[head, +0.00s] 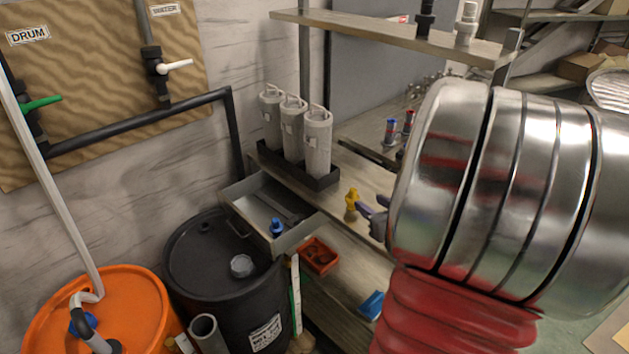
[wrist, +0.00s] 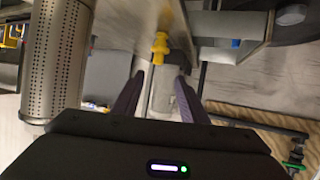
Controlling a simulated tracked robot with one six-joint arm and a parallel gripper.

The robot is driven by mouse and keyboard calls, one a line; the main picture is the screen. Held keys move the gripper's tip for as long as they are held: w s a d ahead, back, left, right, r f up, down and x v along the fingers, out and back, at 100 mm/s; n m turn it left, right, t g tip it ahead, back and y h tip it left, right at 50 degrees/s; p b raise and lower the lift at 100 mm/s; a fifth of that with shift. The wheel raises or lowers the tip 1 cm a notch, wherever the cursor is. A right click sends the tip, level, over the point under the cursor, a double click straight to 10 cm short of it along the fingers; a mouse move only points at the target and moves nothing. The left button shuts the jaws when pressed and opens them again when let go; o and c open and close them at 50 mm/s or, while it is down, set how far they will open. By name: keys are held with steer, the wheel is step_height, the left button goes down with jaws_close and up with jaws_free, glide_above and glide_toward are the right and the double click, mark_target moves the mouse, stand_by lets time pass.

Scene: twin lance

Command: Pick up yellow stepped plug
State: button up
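The yellow stepped plug (head: 351,202) stands upright on the wooden shelf in the head view, just left of my gripper (head: 366,210). Its lower part looks dull and brownish. In the wrist view the yellow plug (wrist: 160,46) shows ahead of my gripper (wrist: 160,80), roughly in line with the gap between the two dark purple fingers. The fingers are spread apart with nothing seen held between them. The plug appears just beyond the fingertips; I cannot tell whether they touch it. My large metal and red arm link covers the right of the head view.
Grey canisters (head: 292,130) stand in a dark tray behind the plug. A grey open drawer (head: 252,219) with a blue piece (head: 277,227), a red-orange bin (head: 319,256) and a blue item (head: 371,305) lie lower. Red and blue fittings (head: 391,131) stand behind. An upper shelf (head: 390,36) overhangs.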

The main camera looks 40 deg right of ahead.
mark_target(355, 193)
steer(key=shift+s+f+t, duration=0.25)
steer(key=shift+s+t, duration=0.05)
steer(key=shift+s, duration=0.05)
steer(key=x, duration=0.8)
steer(key=shift+w+f, duration=0.1)
steer(key=shift+w, duration=0.1)
steer(key=shift+d, duration=0.1)
steer(key=shift+w, duration=0.1)
steer(key=shift+d+x, duration=0.15)
steer(key=shift+x, duration=1.15)
steer(key=shift+d+x, duration=0.1)
steer(key=shift+x, duration=1.25)
steer(key=shift+c, duration=0.3)
jaws_close()
